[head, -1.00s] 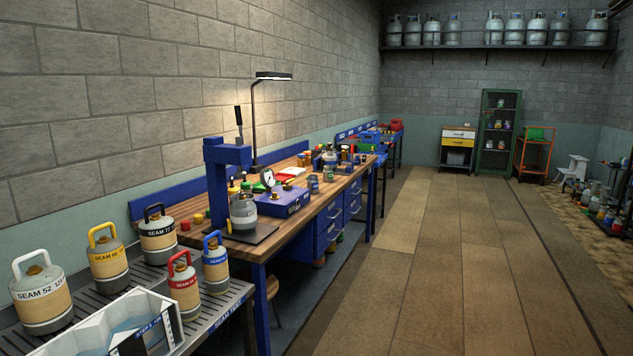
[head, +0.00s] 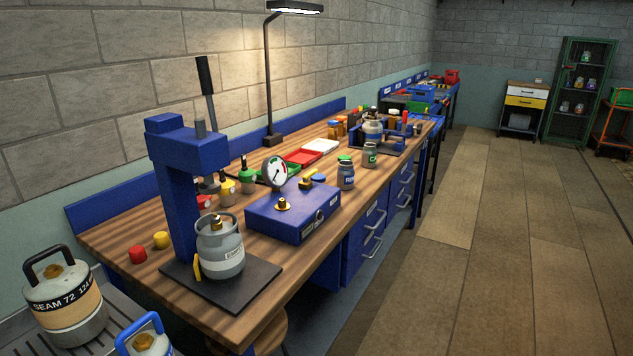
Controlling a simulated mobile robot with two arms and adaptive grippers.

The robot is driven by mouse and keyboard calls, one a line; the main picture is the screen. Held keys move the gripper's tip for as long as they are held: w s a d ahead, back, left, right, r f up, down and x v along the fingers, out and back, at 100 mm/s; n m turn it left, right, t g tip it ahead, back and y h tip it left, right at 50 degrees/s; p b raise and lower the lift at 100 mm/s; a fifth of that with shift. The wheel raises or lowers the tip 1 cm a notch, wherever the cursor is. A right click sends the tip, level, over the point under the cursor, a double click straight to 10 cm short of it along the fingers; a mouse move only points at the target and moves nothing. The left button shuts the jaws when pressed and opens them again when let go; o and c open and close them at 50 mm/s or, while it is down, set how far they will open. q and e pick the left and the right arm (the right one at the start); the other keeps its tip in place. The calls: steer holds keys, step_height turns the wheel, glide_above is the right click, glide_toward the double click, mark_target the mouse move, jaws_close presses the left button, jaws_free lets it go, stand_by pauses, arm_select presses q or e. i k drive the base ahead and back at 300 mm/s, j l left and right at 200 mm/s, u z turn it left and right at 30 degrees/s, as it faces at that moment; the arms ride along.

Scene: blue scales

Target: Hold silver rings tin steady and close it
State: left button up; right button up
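Neither of my grippers shows in the head view. I cannot single out the silver rings tin by its label. Two small canisters stand upright near the front edge of the wooden workbench (head: 130,238): a grey-blue one with a blue label (head: 346,177) and a grey-green one with a green label (head: 369,156). Their labels are too small to read, and I cannot tell whether their tops are open or closed. A small green lid-like piece (head: 345,158) and a small blue one (head: 318,178) lie close to them.
A blue press (head: 185,150) with a grey gas cylinder (head: 220,248) stands at the near bench end. Beside it is a blue gauge box (head: 293,213). The floor (head: 480,230) to the right is clear.

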mark_target(346, 172)
steer(key=i+l, duration=0.25)
steer(key=l, duration=0.2)
steer(key=i+l, duration=0.3)
steer(key=l, duration=0.15)
steer(key=i+l, duration=0.25)
steer(key=l, duration=0.15)
steer(key=i+l, duration=0.3)
steer(key=l, duration=0.15)
steer(key=i+l, duration=0.25)
steer(key=l, duration=0.2)
